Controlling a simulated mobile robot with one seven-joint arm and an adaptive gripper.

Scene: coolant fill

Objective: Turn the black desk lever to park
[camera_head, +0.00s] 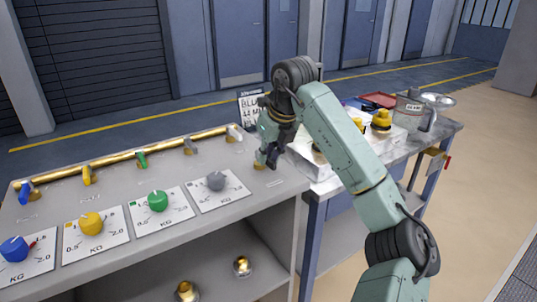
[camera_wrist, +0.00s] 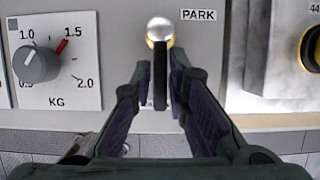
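The black desk lever (camera_wrist: 160,80) shows in the wrist view. It points down the picture from a round silver and gold hub (camera_wrist: 160,31), and the PARK label (camera_wrist: 198,15) is to the right of the hub. My gripper (camera_wrist: 161,80) is around the lever, one finger close on each side, with narrow gaps that look open. In the head view my gripper (camera_head: 264,158) is low at the right end of the desk (camera_head: 228,162). It hides most of the lever there.
A grey dial (camera_wrist: 36,63) is left of the lever. Green (camera_head: 158,201), yellow (camera_head: 90,223) and blue (camera_head: 14,249) dials are farther left. A gold pipe (camera_head: 120,156) with small valves runs along the back. A side table (camera_head: 327,187) with white boxes and a metal pot (camera_head: 408,108) stands at right.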

